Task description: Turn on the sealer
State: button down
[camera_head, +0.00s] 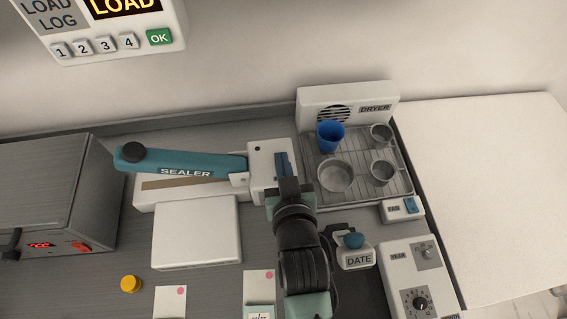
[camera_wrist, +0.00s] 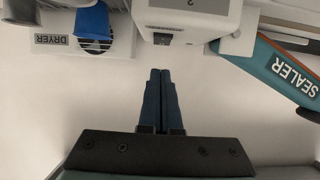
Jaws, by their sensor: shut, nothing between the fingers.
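The sealer (camera_head: 185,171) has a raised teal arm with a black knob at its left end and a white base. A white housing (camera_head: 258,170) with a small dark dot on top stands at its right end. In the wrist view the sealer's teal arm (camera_wrist: 285,68) is at the right, and the white housing (camera_wrist: 187,14) is at the top centre with a small dark panel on its face. My gripper (camera_head: 281,156) is shut and empty, at the right side of the housing. In the wrist view its fingertips (camera_wrist: 160,72) point toward the panel, seemingly apart from it.
The dryer (camera_head: 348,92) with a rack, a blue cup (camera_head: 330,137) and metal bowls stands close to the right. A fan switch (camera_head: 403,208), a date stamp (camera_head: 356,258) and a dial box (camera_head: 420,275) lie nearer. A white block (camera_head: 197,232) sits before the sealer.

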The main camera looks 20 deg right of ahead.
notch_tip(320, 180, up, 2)
jog(key=shift+r+p, duration=0.25)
jog(key=shift+p, duration=0.4)
jog(key=s+a+b, duration=0.2)
jog(key=s+b, duration=0.1)
jog(key=s, duration=0.7)
jog(key=shift+a+r, duration=0.3)
jog(key=shift+a, duration=0.1)
